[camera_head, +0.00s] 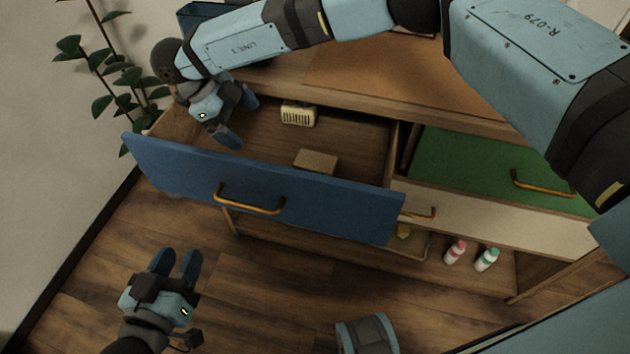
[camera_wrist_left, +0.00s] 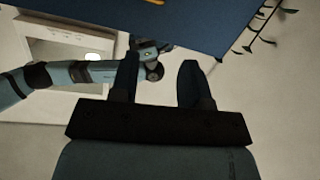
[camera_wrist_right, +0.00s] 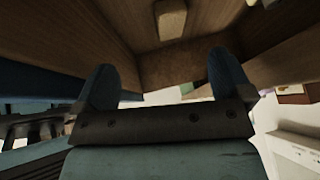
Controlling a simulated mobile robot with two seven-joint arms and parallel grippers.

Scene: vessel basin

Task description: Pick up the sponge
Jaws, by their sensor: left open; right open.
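A plain tan block (camera_head: 316,160), which looks like the sponge, lies in the open blue-fronted drawer (camera_head: 262,190), near its front. A cream object with dark slots (camera_head: 298,115) lies farther back in the drawer. My right gripper (camera_head: 240,118) is open and empty over the drawer's left end, left of both objects and apart from them. In the right wrist view, one pale block (camera_wrist_right: 170,18) shows beyond the fingers; I cannot tell which of the two it is. My left gripper (camera_head: 175,262) is open and empty, low in front of the drawer.
My right arm crosses above the wooden top. A green panel (camera_head: 490,170) with a handle is right of the drawer. Two bottles, pink-capped (camera_head: 455,252) and green-capped (camera_head: 486,260), stand below. A plant (camera_head: 110,85) is at the left.

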